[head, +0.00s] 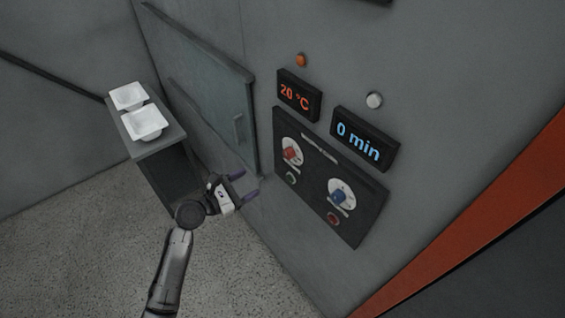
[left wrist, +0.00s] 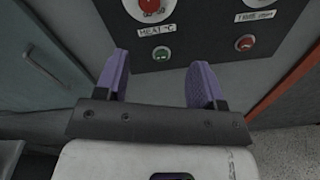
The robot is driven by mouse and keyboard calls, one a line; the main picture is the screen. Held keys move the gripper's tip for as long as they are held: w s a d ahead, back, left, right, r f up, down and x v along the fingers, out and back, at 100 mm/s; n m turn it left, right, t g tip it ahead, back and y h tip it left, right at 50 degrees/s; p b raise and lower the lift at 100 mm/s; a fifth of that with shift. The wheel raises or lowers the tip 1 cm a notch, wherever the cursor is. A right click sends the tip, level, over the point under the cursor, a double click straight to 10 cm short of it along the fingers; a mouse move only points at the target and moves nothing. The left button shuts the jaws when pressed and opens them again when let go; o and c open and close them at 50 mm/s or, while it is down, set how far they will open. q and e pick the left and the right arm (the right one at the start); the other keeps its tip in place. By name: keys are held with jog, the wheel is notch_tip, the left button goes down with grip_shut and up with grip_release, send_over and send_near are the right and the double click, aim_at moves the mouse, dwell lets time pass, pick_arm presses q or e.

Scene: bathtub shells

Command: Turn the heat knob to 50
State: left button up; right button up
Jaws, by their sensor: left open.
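The red heat knob (head: 292,155) sits on a white dial on the dark control panel (head: 316,206). In the left wrist view the heat knob (left wrist: 150,5) shows at the top edge, partly cut off, above a "HEAT °C" label. The temperature display (head: 294,95) reads 20 °C. My left gripper (head: 250,186) is open and empty, left of the panel and lower than the heat knob in the head view. In the left wrist view its purple fingers (left wrist: 158,85) are apart, below the knob, with nothing between them. My right gripper is not in view.
A blue time knob (head: 338,196) is right of the heat knob, under a display (head: 359,139) reading 0 min. A green button (left wrist: 161,53) and a red button (left wrist: 244,43) sit below the dials. A handled door (head: 215,105) and a cabinet with white trays (head: 146,124) stand left.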

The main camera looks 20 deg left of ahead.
aim_at(286, 155)
pick_arm(q)
jog(key=shift+n+t, duration=0.3)
jog(key=shift+n, duration=0.6)
jog(key=x, duration=0.9)
jog(key=a+r+x, duration=0.1)
jog(key=x, duration=0.4)
jog(key=shift+w+d, duration=0.1)
jog(key=shift+w, duration=0.35)
jog(key=shift+c, duration=0.2)
jog(key=shift+f, duration=0.1)
jog(key=c, duration=0.9)
